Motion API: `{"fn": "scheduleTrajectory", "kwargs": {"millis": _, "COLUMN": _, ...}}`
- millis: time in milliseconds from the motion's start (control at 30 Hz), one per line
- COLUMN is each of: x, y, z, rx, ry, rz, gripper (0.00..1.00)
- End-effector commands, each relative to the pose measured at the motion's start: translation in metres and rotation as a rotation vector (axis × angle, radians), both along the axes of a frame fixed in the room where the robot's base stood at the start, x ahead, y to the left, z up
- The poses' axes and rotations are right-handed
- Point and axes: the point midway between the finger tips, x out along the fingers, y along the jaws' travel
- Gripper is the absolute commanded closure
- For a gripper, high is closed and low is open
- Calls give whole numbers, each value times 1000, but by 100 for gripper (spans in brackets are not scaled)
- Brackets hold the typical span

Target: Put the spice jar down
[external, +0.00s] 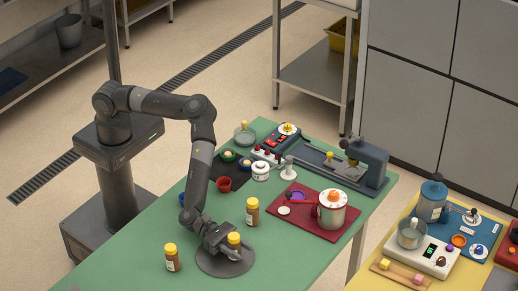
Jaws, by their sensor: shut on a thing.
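My gripper (228,243) is low over the front of the green table, shut on a spice jar (234,240) with a yellow lid. The fingers hide most of this jar's body. The held jar is over a round dark grey disc (212,268); I cannot tell whether its base touches the disc. A similar amber jar with a yellow lid (172,258) stands upright to the left of the disc. Another such jar (252,213) stands upright behind the gripper, to its right.
The green table (130,270) is clear at the front left. A red cup (223,184), small bowls and a grey device (367,165) stand further back. A yellow table (382,250) holds other equipment.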

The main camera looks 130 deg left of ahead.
Motion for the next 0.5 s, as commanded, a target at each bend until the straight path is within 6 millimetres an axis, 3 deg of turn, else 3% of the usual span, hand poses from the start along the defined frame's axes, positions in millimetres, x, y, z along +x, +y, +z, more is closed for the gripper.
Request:
{"fn": "scheduleTrajectory", "kwargs": {"millis": 200, "x": 0, "y": 0, "z": -2, "rx": 0, "ry": 0, "rz": 0, "gripper": 87}}
{"fn": "scheduleTrajectory", "kwargs": {"millis": 233, "x": 0, "y": 0, "z": -3, "rx": 0, "ry": 1, "rz": 0, "gripper": 61}}
{"fn": "scheduleTrajectory", "kwargs": {"millis": 500, "x": 0, "y": 0, "z": -3, "rx": 0, "ry": 0, "rz": 0, "gripper": 40}}
